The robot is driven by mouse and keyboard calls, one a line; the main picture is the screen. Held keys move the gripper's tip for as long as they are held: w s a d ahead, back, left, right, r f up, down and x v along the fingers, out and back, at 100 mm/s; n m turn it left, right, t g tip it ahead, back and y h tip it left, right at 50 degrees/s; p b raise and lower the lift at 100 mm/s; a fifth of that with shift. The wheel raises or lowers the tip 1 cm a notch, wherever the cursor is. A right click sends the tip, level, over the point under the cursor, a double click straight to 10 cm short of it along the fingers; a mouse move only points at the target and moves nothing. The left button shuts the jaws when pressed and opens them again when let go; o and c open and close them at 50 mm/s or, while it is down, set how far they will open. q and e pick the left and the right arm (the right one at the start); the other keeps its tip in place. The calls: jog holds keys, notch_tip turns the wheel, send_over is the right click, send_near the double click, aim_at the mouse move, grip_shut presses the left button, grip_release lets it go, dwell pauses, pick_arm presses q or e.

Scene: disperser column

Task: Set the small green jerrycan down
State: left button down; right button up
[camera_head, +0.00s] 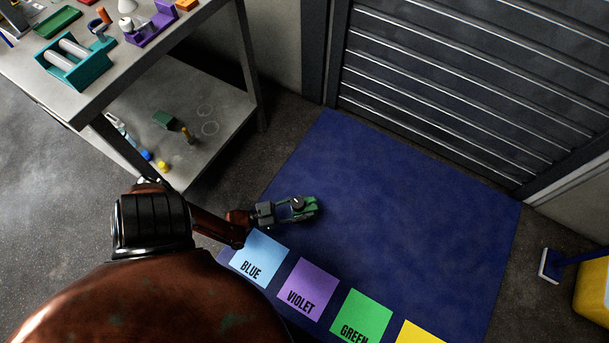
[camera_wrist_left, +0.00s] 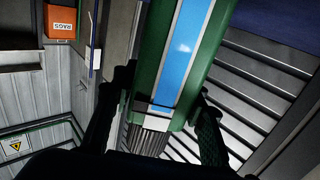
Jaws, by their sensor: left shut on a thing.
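The small green jerrycan (camera_head: 310,205) is in my left gripper (camera_head: 291,211), over the upper left part of the dark blue mat (camera_head: 420,220). Its height above the mat cannot be told. In the left wrist view, the jerrycan (camera_wrist_left: 178,55) fills the top centre and shows a blue stripe on its green side. The fingers of the left gripper (camera_wrist_left: 165,112) lie on either side of its near end. On the mat, the blue (camera_head: 260,255), violet (camera_head: 307,285) and green (camera_head: 361,312) squares lie below the gripper, with a yellow one (camera_head: 418,333) cut off. My right gripper is not seen.
A workbench (camera_head: 150,75) with a teal rack (camera_head: 75,62) stands at upper left; its lower shelf (camera_head: 215,110) holds small items. A ribbed shutter (camera_head: 470,80) closes the back. A yellow bucket (camera_head: 593,290) is at right. The mat's middle and right are clear.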

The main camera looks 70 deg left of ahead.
pick_arm(q)
jog(key=c, duration=1.2)
grip_release()
